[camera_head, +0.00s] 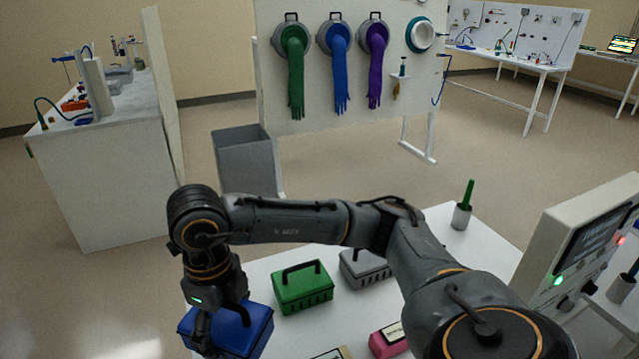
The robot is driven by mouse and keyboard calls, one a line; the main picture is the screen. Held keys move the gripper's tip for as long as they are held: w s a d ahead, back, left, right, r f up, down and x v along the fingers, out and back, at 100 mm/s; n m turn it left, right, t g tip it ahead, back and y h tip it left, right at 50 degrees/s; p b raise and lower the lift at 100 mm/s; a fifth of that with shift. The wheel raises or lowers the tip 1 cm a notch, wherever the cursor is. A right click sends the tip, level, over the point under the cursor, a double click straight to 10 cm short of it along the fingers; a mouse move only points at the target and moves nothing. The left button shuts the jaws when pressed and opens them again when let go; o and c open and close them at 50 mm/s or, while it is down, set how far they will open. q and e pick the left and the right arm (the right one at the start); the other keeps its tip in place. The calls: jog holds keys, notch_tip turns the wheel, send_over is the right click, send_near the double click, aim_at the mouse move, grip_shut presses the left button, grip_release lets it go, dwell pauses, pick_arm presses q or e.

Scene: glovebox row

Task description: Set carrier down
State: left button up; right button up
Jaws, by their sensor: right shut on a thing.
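A blue carrier box (255,329) is at the lower left, by the left end of the white table (345,316). My right gripper (203,338) reaches down to it and is shut on it; the fingers are partly cut off by the bottom of the picture. I cannot tell whether the carrier touches the table or hangs just above it. A green carrier (302,291) with a black handle stands to its right. A grey carrier (362,270) stands beyond that, partly hidden by my right arm. My left gripper is not in view.
A pink box (386,345) lies near the front of the table. A device with a screen (575,255) is at the right. A grey bin (247,160) stands on the floor before the glove panel (345,90).

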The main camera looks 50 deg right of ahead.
jog(key=shift+m, duration=0.3)
jog(key=shift+w+d+f, duration=0.1)
jog(key=shift+w+d, duration=0.05)
jog(key=shift+w, duration=0.1)
jog(key=w+d+f+p, duration=0.1)
jog(key=w+f, duration=0.2)
jog(key=w, duration=0.1)
jog(key=w+d+f+p, duration=0.1)
jog(key=w+d+f, duration=0.1)
jog(key=w+f, duration=0.1)
jog(key=w+d+f+p, duration=0.2)
jog(key=w+f, duration=0.1)
jog(key=w, duration=0.1)
jog(key=shift+w+d, duration=0.25)
jog(key=shift+w, duration=0.05)
jog(key=shift+w+d+f, duration=0.1)
jog(key=shift+w+f, duration=0.1)
jog(key=shift+f, duration=0.1)
notch_tip(320, 180, down, 3)
jog(key=shift+f+p, duration=0.1)
jog(key=shift+p, duration=0.4)
jog(key=shift+w, duration=0.1)
